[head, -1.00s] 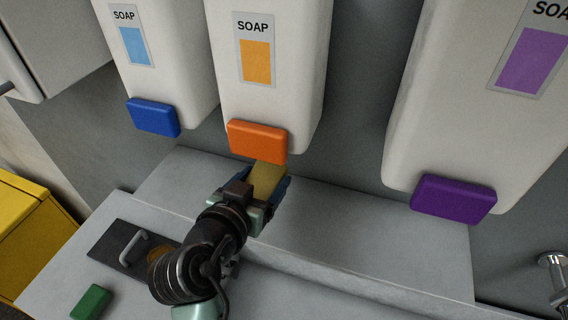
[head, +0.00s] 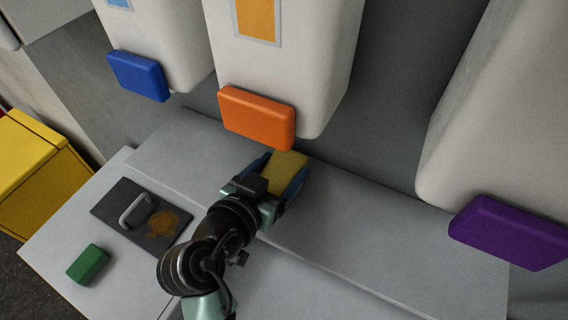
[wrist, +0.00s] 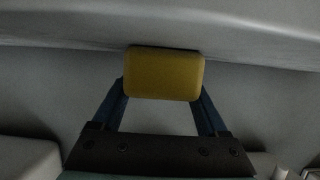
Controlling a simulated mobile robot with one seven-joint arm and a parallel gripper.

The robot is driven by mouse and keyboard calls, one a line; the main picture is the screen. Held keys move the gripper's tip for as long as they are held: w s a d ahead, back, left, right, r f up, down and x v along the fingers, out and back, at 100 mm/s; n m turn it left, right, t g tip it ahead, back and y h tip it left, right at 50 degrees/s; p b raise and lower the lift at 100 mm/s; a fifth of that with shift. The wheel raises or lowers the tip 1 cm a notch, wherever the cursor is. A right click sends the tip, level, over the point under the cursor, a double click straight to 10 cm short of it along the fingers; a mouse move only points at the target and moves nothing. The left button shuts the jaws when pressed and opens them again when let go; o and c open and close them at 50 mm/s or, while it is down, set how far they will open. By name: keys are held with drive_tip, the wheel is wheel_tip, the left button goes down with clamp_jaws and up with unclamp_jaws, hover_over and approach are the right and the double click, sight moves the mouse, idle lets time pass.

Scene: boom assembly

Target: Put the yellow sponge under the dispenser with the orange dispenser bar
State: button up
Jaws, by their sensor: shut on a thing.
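The yellow sponge (head: 287,171) is between the fingers of my gripper (head: 279,178), which is shut on it. In the wrist view the sponge (wrist: 165,74) sits between my two blue fingertips (wrist: 165,95). The dispenser with the orange bar (head: 257,117) hangs on the wall. In the head view the sponge shows just below that bar, over the raised grey ledge (head: 370,225). I cannot tell whether the sponge touches the ledge.
Dispensers with a blue bar (head: 138,75) and a purple bar (head: 509,232) hang to either side. A green sponge (head: 88,264) and a dark plate (head: 140,214) with a handle and a brown stain lie on the lower counter. A yellow box (head: 38,170) stands at left.

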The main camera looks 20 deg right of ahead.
drive_tip(key=shift+s+a+r, duration=0.1)
drive_tip(key=shift+s+a, duration=0.15)
drive_tip(key=shift+a, duration=0.1)
drive_tip(key=o, duration=1.1)
drive_tip(key=shift+d, duration=0.1)
drive_tip(key=shift+o, duration=1.3)
drive_tip(key=shift+w+d+f, duration=0.1)
drive_tip(key=shift+w+f, duration=0.05)
drive_tip(key=shift+f, duration=0.05)
drive_tip(key=shift+r, duration=0.1)
drive_tip(key=shift+r, duration=0.25)
drive_tip(key=p+v, duration=0.1)
drive_tip(key=v, duration=1.1)
drive_tip(key=shift+f+p, duration=0.15)
drive_tip(key=shift+p, duration=0.25)
